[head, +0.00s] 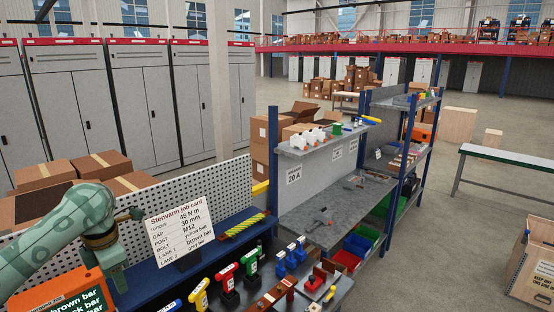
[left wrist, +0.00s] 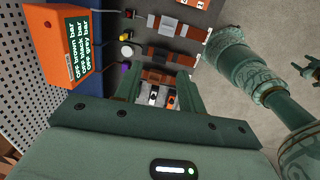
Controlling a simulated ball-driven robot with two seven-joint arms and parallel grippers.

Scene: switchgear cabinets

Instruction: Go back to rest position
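My left arm (head: 55,235) comes in from the left in the head view, with the left gripper (head: 118,282) pointing down beside the job card. In the left wrist view the left gripper's two fingers (left wrist: 158,80) stand apart with a gap between them, and I see nothing held. The workbench lies beyond the fingertips. Another green arm of mine (left wrist: 240,65) shows at the right of the left wrist view. A small dark forked part (left wrist: 308,68) at that view's right edge may be my right gripper, but its state is unclear. The right gripper is not in the head view.
The job card (head: 180,228) stands upright near the left gripper. An orange box (head: 60,295) with a text panel is close below the left arm. Red, green, yellow and blue tools (head: 228,280) stand on the bench. A perforated panel (head: 220,190) rises behind; open floor is at right.

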